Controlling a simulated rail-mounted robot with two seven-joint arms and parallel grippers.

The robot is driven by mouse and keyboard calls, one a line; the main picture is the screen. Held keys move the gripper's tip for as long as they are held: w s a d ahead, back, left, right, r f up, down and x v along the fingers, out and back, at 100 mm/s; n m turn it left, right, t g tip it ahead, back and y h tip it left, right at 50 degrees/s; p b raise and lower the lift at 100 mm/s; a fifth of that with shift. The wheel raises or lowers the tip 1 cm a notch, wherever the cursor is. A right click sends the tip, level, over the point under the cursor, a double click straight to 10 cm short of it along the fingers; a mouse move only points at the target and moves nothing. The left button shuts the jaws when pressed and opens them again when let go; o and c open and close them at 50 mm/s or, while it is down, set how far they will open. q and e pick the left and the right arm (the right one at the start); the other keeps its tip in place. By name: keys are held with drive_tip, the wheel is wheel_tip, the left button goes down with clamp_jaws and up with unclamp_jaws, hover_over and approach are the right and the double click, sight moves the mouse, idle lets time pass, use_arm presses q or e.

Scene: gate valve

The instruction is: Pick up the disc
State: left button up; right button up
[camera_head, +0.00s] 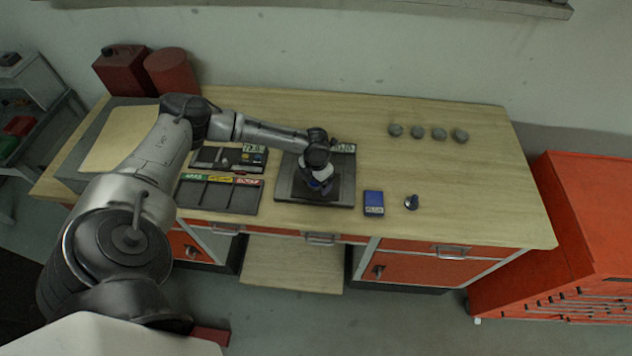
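My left arm reaches in from the left over the wooden workbench. My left gripper (320,187) points down over a black square tray (345,188) in the middle of the bench. The wrist and hand hide most of what lies under them, and the fingers are too small to show as open or shut. A bluish-white bit shows at the fingertips, but I cannot tell whether it is the disc. A small dark part with a blue tint (411,202) stands on the bench to the right of the tray. I cannot clearly identify the disc. My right gripper is not in view.
A blue box (373,203) lies right of the tray. Black sorting trays (243,199) with coloured labels lie to its left. Several grey round pieces (439,133) stand at the back right. Red canisters (172,72) stand at the back left.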

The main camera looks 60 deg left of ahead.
use_arm(q)
drive_tip(key=c, duration=1.2)
drive_tip(key=shift+r, duration=0.1)
